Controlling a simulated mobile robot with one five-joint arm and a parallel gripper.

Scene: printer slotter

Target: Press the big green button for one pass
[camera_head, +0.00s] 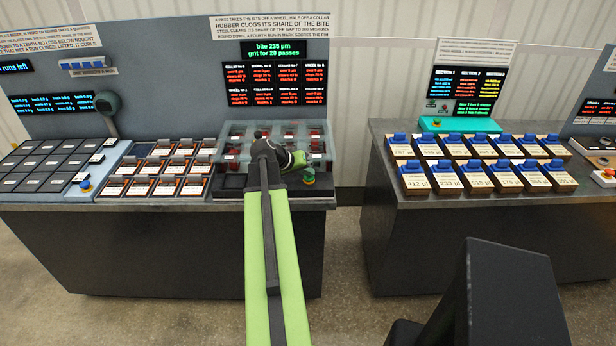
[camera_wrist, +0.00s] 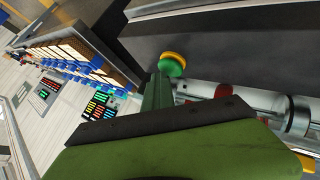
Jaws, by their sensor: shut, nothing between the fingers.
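The green button (camera_head: 309,172) sits on a yellow base at the right front of the slotter on the left bench. In the wrist view the green button (camera_wrist: 171,67) shows its round cap and yellow collar, close to the tip of my gripper. My gripper (camera_head: 300,159) is shut and empty, and lies just left of and behind the button in the head view. In the wrist view my gripper (camera_wrist: 157,85) shows shut fingers that end next to the button. I cannot tell whether they touch it.
A clear-covered machine (camera_head: 235,140) with rollers is behind and left of my arm. Trays of dark blocks (camera_head: 155,167) lie to its left. A second bench (camera_head: 440,215) with rows of blue-topped blocks (camera_head: 475,178) stands to the right, across a gap. A lit screen (camera_head: 274,49) hangs behind.

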